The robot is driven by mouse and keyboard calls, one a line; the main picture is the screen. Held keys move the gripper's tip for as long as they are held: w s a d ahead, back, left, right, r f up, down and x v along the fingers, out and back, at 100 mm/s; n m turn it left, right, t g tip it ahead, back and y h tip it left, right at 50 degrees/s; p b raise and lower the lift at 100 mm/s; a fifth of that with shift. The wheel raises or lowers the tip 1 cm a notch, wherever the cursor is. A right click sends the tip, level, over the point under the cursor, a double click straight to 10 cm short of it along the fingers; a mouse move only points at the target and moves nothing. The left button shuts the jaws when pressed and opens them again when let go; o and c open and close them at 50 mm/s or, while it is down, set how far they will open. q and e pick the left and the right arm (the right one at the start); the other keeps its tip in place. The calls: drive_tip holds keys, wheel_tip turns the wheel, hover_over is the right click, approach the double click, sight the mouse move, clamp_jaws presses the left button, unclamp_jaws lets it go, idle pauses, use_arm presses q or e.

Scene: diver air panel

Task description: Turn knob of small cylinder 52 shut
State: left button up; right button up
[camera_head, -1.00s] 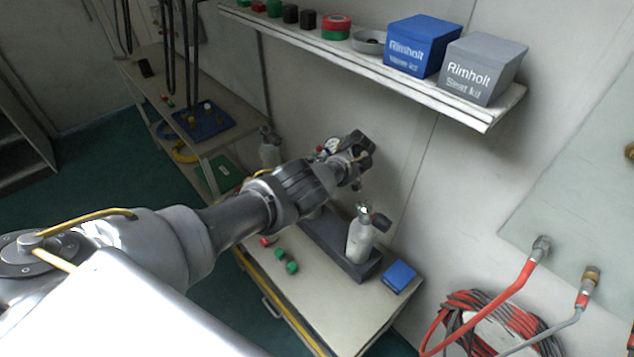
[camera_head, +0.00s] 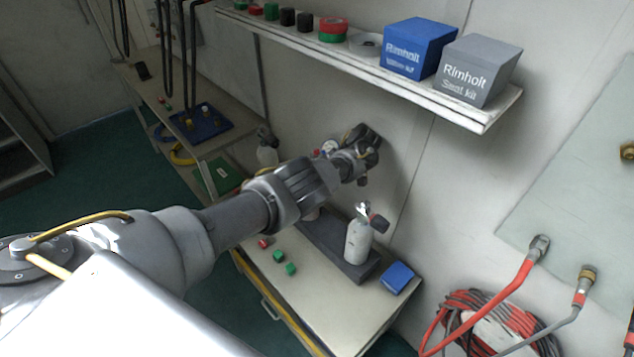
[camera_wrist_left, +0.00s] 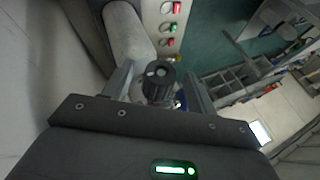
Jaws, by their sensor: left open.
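My left gripper (camera_head: 362,146) is over the far end of the low bench in the head view, with its arm hiding much of what lies beneath. In the left wrist view the gripper (camera_wrist_left: 160,88) is open, one finger on each side of a black ridged knob (camera_wrist_left: 159,80). I cannot tell whether the fingers touch it. A pale cylinder (camera_wrist_left: 128,35) lies just beyond the knob. In the head view a small white cylinder (camera_head: 358,243) with a dark knob stands at the near end of the grey rack (camera_head: 333,243). No cylinder number is readable. My right gripper is not in view.
A shelf (camera_head: 440,92) with a blue box (camera_head: 415,50) and a grey box (camera_head: 475,72) overhangs the bench. Another cylinder (camera_head: 267,153) stands farther back. Hoses (camera_head: 510,300) hang at right.

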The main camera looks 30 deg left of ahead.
use_arm(q)
drive_tip(key=v, duration=0.7)
drive_tip(key=shift+d+r+b, duration=0.2)
drive_tip(key=shift+b, duration=0.25)
drive_tip(key=shift+a, duration=0.1)
